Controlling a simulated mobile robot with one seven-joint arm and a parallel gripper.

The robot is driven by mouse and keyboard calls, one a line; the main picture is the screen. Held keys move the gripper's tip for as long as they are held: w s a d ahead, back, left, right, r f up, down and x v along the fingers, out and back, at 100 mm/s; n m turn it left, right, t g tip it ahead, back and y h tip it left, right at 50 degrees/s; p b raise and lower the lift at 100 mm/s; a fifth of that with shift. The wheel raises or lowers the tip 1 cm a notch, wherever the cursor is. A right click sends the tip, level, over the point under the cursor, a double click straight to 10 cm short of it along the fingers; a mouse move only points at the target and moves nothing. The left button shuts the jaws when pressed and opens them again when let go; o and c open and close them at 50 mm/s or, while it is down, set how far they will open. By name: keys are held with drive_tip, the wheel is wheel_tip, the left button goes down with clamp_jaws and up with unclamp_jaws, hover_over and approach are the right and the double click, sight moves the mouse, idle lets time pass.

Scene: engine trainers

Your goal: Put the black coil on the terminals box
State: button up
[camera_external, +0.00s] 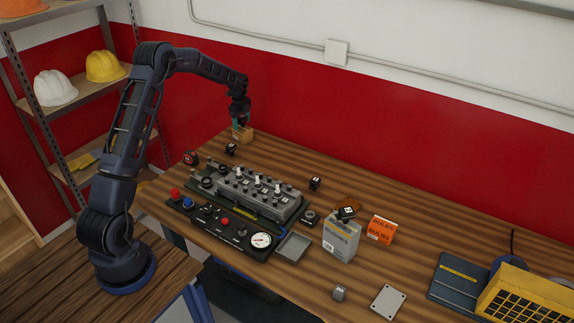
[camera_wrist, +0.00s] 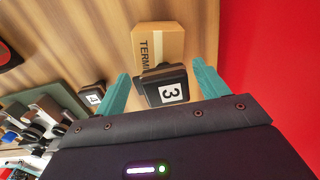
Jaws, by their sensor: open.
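A black coil marked 3 (camera_wrist: 168,88) is between the teal fingers of my open gripper (camera_wrist: 162,85) in the wrist view. It overlaps the near end of the terminals box (camera_wrist: 165,42), a tan carton with "TERMI" showing. It looks to be on top of the box, but its underside is hidden. In the external view my gripper (camera_external: 239,121) is right above the terminals box (camera_external: 243,136) at the far left end of the table; the coil there is too small to tell. Another black coil, marked 4 (camera_wrist: 93,96), is on the table beside the box.
The engine trainer (camera_external: 255,192) stands near the box, with a control panel (camera_external: 222,221) in front. A black block (camera_external: 315,183) sits behind it. A grey bushes box (camera_external: 341,240) with a black block (camera_external: 346,213) on it and an orange bulbs box (camera_external: 381,229) stand to the right.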

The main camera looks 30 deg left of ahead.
sight(241, 117)
wheel_tip(241, 117, up, 12)
drive_tip(key=s+d+r+n+t, duration=0.1)
drive_tip(key=s+d+r+n, duration=0.35)
drive_tip(key=s+r, duration=0.65)
drive_tip(key=s+d+r+n+t, duration=0.1)
drive_tip(key=s+d+r+n, duration=0.55)
drive_tip(key=s, duration=0.85)
drive_tip(key=s+d+f+n+t, duration=0.1)
drive_tip(key=s+n, duration=0.2)
drive_tip(key=s, duration=1.3)
drive_tip(key=s+d+f+n+t, duration=0.1)
drive_tip(key=s+n, duration=0.3)
drive_tip(key=s, duration=1.2)
drive_tip(key=shift+d+f, duration=0.45)
